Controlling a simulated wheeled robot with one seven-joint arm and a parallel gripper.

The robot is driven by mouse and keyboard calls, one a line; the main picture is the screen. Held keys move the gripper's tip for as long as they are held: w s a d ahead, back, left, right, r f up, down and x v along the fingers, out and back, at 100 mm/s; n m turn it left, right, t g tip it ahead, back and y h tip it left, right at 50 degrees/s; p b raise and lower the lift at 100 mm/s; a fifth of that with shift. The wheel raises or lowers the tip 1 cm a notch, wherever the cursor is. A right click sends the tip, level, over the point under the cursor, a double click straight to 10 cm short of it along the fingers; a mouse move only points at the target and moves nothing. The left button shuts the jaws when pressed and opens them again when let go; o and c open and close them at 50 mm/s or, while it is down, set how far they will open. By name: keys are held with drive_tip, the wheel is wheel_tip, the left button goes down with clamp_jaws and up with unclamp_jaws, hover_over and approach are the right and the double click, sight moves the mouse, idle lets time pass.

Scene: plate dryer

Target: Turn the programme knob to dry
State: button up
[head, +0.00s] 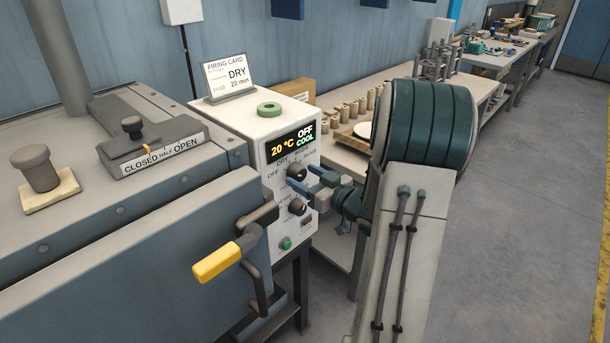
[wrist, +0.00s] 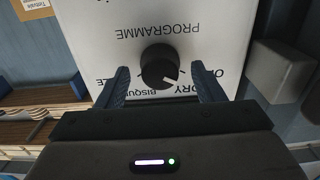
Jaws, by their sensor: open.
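The programme knob (head: 297,171) is black and sits on the white control panel below the display (head: 290,144), which reads 20 °C, OFF, COOL. In the wrist view the knob (wrist: 159,66) and its labels appear upside down. Its white mark points to the lower right, on the side of the OFF and DRY labels; the right finger partly covers OFF. My gripper (head: 298,176) is at the panel. In the wrist view my gripper (wrist: 158,74) is open, one blue finger on each side of the knob with visible gaps.
A second knob (head: 297,207) and a green button (head: 286,243) are lower on the panel. The yellow door handle (head: 217,262) juts out at the left. A firing card (head: 229,78) reading DRY, 20 min and a green ring (head: 269,109) are on top of the box.

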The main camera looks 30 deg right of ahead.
drive_tip(key=shift+w+a, duration=0.1)
drive_tip(key=shift+w, duration=0.2)
drive_tip(key=c, duration=1)
drive_tip(key=shift+o, duration=0.2)
drive_tip(key=shift+m+p, duration=0.3)
drive_tip(key=m+p, duration=0.2)
drive_tip(key=m, duration=0.1)
drive_tip(key=shift+r, duration=0.15)
drive_tip(key=shift+m+p, duration=1.4)
drive_tip(key=shift+m, duration=0.7)
